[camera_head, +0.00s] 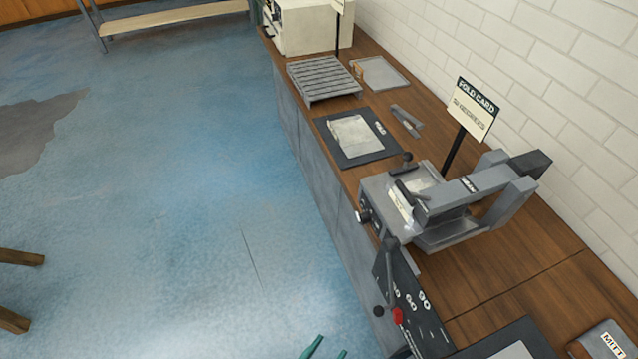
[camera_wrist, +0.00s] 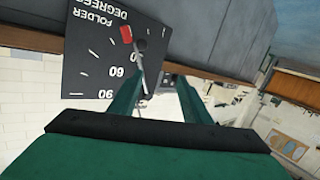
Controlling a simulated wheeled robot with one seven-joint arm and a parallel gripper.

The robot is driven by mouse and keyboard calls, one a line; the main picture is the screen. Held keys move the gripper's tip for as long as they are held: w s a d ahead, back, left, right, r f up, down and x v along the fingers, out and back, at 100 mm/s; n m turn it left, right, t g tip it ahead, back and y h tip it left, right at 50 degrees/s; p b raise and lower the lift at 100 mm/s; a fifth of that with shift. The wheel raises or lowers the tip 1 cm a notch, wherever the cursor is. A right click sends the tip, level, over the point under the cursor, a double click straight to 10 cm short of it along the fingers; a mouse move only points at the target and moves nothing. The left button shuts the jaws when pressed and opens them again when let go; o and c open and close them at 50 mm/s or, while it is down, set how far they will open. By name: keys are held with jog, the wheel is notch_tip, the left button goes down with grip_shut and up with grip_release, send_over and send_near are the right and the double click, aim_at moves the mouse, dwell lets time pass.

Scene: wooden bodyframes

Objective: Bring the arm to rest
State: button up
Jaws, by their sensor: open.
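My gripper (camera_head: 327,349) shows only as two green fingertips at the bottom edge of the head view. They are apart, with nothing visible between them, left of the counter's front. In the wrist view my gripper (camera_wrist: 158,88) is open, its green fingers spread below the black folder dial panel (camera_wrist: 90,50). The grey folder machine (camera_head: 475,187) stands on the counter to the right. Its dial panel also shows in the head view (camera_head: 425,318), with a red pointer (camera_head: 398,316). My fingers look clear of it. The rest of my arm is hidden in the head view.
The wooden counter (camera_head: 540,260) runs along the white brick wall. On it are a dark mat with a pale sheet (camera_head: 352,135), a slatted rack (camera_head: 322,78), a tray (camera_head: 380,74) and a sign (camera_head: 472,108). The blue floor (camera_head: 190,200) at left is mostly clear.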

jog(key=s+a+r+n+t+y, duration=0.1)
jog(key=s+r+n+t+y, duration=0.1)
jog(key=s+r+n+y, duration=0.3)
notch_tip(320, 180, up, 4)
jog(key=s+y, duration=0.1)
jog(key=y, duration=0.3)
jog(key=shift+a, duration=0.3)
jog(key=shift+r, duration=0.1)
jog(key=shift+s, duration=0.2)
